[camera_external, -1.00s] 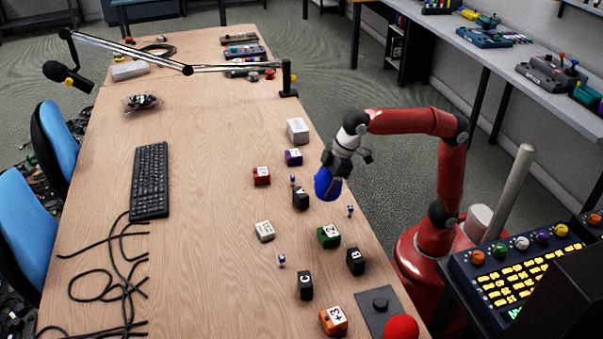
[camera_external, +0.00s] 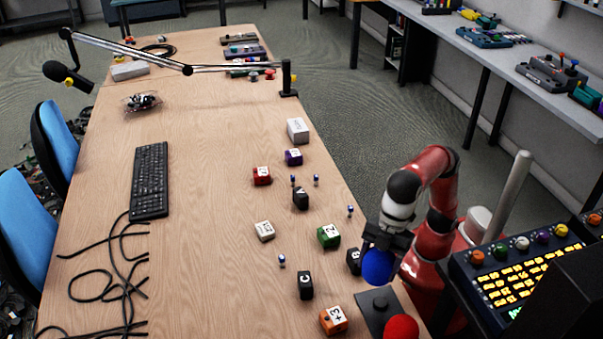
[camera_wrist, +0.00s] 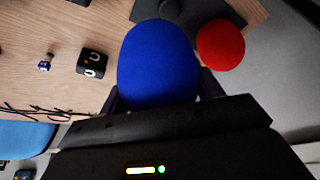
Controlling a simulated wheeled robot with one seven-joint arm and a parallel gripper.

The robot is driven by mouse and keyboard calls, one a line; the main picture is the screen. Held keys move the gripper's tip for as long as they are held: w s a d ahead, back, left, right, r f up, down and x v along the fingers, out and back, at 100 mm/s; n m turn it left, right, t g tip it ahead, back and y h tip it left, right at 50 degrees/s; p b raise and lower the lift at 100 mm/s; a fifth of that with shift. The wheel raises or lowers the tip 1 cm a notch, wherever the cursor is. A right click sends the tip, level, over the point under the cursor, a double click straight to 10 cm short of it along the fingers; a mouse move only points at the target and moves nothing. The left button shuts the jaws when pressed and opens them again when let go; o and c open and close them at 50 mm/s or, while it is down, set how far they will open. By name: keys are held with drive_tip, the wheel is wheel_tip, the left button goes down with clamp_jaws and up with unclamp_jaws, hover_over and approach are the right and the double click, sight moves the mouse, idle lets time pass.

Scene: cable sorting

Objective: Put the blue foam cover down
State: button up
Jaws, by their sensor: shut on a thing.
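The blue foam cover (camera_external: 378,267) is a rounded blue piece held in my gripper (camera_external: 384,245) near the right edge of the table. It also fills the middle of the wrist view (camera_wrist: 158,65), with a dark finger on each side of it. My gripper is shut on it. In the external view it appears close above the dark square plate and partly hides a black block behind it. I cannot tell its exact height.
A dark plate with a round knob (camera_external: 380,302) lies at the table edge beside a red foam cover (camera_external: 401,328). Black block C (camera_external: 305,286), an orange block (camera_external: 333,320) and a green block (camera_external: 328,236) stand nearby. The table's middle (camera_external: 205,250) is clear.

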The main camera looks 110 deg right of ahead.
sight(388, 271)
drive_tip(key=shift+s+a+n, duration=0.2)
drive_tip(key=shift+s+a, duration=0.15)
drive_tip(key=shift+a, duration=0.35)
drive_tip(key=shift+s+a+n, duration=0.2)
drive_tip(key=shift+s+a, duration=0.1)
drive_tip(key=shift+a, duration=0.4)
drive_tip(key=shift+f, duration=0.1)
wheel_tip(388, 271, down, 10)
drive_tip(key=b, duration=0.2)
drive_tip(key=shift+r+b, duration=0.25)
drive_tip(key=shift+b, duration=0.1)
drive_tip(key=shift+f, duration=0.25)
drive_tip(key=o, duration=0.9)
drive_tip(key=shift+o, duration=0.2)
drive_tip(key=shift+b, duration=0.3)
